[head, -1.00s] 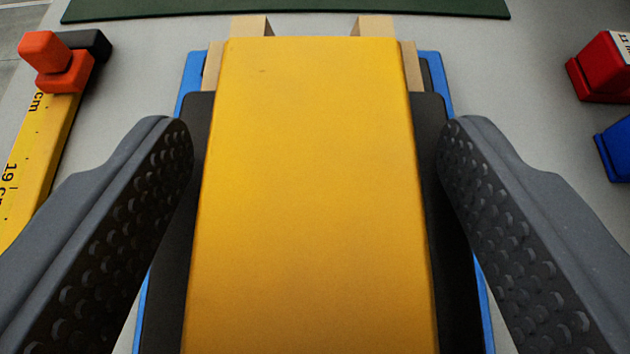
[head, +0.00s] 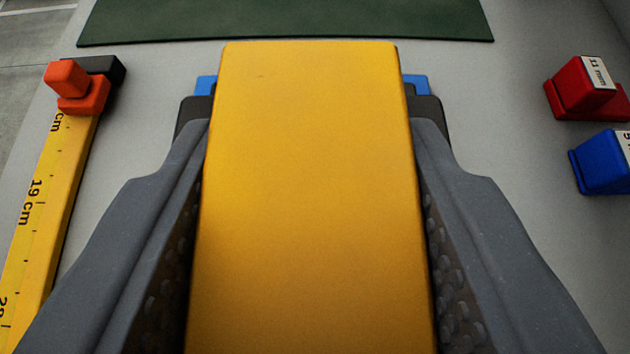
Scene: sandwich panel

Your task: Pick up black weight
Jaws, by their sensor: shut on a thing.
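A large yellow block (head: 305,200) fills the middle of the view, lengthwise between my fingers. The black weight (head: 429,106) shows beneath it as dark rounded corners on both sides, wider than the yellow block. It keeps its place against the yellow block, like one body with it. My gripper (head: 312,135) is shut with its grey fingers along both sides of the yellow block. Most of the black weight is hidden by the yellow block and my fingers.
Blue corners (head: 416,84) show behind and below the black weight. At left a yellow ruler (head: 38,205) lies by a stacked orange (head: 88,97) and black piece. At right are a red block (head: 583,92) and a blue block (head: 602,165). A green mat (head: 290,20) lies behind.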

